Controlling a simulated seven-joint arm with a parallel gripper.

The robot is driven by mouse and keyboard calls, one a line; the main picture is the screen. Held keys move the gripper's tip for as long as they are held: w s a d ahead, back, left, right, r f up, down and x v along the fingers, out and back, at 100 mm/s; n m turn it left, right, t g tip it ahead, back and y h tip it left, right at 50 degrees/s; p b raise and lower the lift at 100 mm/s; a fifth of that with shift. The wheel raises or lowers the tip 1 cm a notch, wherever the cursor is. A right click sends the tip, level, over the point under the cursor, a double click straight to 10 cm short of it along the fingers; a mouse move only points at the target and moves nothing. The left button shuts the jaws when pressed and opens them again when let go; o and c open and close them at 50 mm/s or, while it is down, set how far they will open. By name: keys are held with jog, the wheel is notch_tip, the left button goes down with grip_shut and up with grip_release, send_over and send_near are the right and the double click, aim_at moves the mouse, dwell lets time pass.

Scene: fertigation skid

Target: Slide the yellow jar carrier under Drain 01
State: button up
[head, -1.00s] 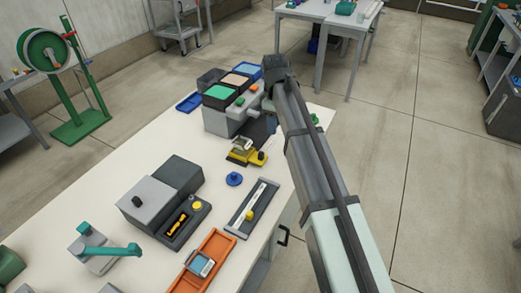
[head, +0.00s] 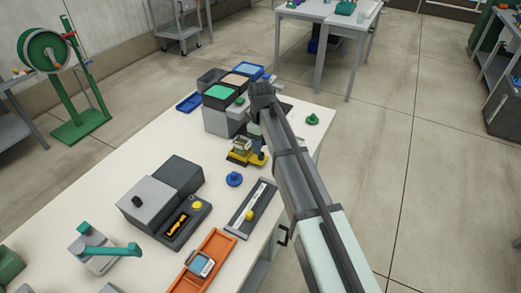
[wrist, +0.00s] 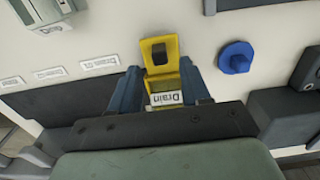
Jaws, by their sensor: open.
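The yellow jar carrier (head: 240,157) sits on the white bench, in front of the block of coloured trays in the head view. In the wrist view the yellow carrier (wrist: 159,50) has a dark hole in its far part, and a white label reading "Drain" upside down shows at its near end. My gripper (wrist: 163,86) is open, with one blue finger on each side of the carrier's near part. I cannot tell whether the fingers touch it. I cannot tell which drain outlet is Drain 01.
A blue knob (wrist: 237,57) stands right of the carrier in the wrist view. Small white labels (wrist: 100,62) line a dark strip (wrist: 75,101) on the left. A grey slide rail (head: 251,208), an orange tray (head: 212,245) and a dark grey box (head: 178,176) stand nearer on the bench.

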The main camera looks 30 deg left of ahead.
jog(key=shift+f, duration=1.6)
grip_shut()
